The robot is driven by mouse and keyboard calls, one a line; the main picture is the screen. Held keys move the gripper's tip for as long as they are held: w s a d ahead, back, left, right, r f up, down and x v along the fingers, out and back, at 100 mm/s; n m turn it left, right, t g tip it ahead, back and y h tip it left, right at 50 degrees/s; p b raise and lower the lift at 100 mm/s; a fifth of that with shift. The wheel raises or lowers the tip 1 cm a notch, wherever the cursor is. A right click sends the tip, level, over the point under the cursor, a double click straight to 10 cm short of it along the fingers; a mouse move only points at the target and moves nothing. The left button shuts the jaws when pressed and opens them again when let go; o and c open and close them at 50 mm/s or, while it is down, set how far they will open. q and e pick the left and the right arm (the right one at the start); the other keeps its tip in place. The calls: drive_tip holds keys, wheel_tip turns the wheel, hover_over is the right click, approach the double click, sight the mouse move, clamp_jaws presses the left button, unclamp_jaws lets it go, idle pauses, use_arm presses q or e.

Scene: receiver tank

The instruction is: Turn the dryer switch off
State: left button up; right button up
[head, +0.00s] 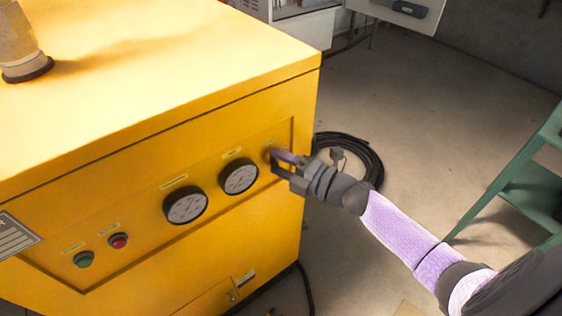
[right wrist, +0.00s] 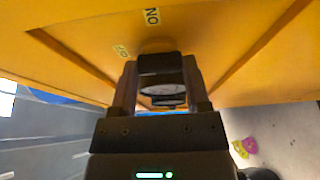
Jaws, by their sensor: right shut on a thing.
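The yellow dryer cabinet (head: 150,95) stands at the left with a recessed control panel on its front. The dryer switch is at the panel's right end in the head view, mostly hidden by my right gripper (head: 276,160). In the right wrist view the switch's dark knob (right wrist: 160,66) sits between the two fingers of my right gripper (right wrist: 160,85), which is shut on it. An ON label (right wrist: 152,16) shows upside down beyond the knob, with a second small label to its left. My left gripper is out of view.
Two round gauges (head: 185,205), a green button (head: 83,259) and a red button (head: 118,240) lie left of the switch. A coiled black hose (head: 365,160) is on the floor behind my right gripper. A green stand (head: 525,185) is at the right.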

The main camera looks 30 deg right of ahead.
drive_tip(key=o, duration=0.9)
drive_tip(key=shift+o, duration=0.5)
use_arm(q)
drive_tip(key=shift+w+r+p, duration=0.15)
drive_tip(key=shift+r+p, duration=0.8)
drive_tip(key=shift+p, duration=0.05)
use_arm(e)
drive_tip(key=v, duration=1)
drive_tip(key=shift+w, duration=0.1)
